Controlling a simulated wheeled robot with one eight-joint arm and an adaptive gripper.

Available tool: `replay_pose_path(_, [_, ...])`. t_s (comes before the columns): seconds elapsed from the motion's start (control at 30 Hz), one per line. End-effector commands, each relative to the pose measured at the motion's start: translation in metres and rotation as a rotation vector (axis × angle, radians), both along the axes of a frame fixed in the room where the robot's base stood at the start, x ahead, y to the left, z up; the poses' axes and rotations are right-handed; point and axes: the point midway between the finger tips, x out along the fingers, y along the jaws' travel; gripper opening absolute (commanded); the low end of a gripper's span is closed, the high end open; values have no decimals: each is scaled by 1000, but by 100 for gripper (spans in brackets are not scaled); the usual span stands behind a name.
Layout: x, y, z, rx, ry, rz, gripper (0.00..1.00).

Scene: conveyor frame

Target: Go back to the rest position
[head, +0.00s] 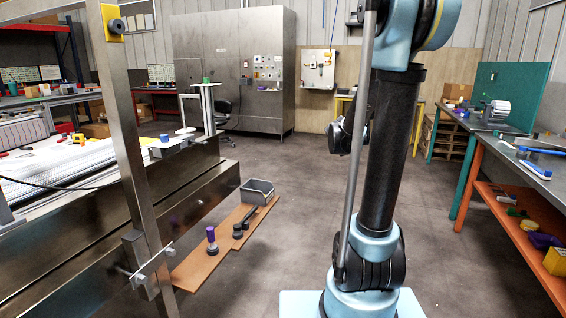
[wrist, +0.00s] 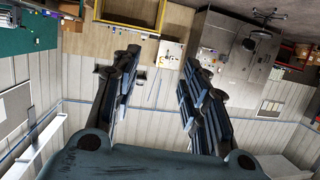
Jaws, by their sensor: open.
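My gripper (wrist: 162,58) shows in the wrist view with its two dark fingers spread wide apart and nothing between them. The wrist view is upside down and looks across the room at the back wall and the grey metal cabinet (wrist: 232,62). In the head view my arm rises at the right of the middle, and its upper end is cut off by the top edge. My gripper cannot be made out clearly there. No object is in contact with the fingers.
The conveyor frame (head: 140,150) stands at the left. Beside it, a brown board (head: 202,262) carries a purple-topped piece (head: 211,236), a dark tool (head: 244,221) and a grey bin (head: 257,191). Workbenches (head: 535,165) line the right. The floor between is clear.

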Motion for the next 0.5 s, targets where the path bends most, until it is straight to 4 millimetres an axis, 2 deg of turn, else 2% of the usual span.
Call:
replay_pose_path(0.03, [-17,-4,-3,1,36,-17,41])
replay_pose_path(0.23, [-78,-14,-25,0,196,-64,41])
replay_pose_path(0.5, [-168,-14,-63,9,432,-76,41])
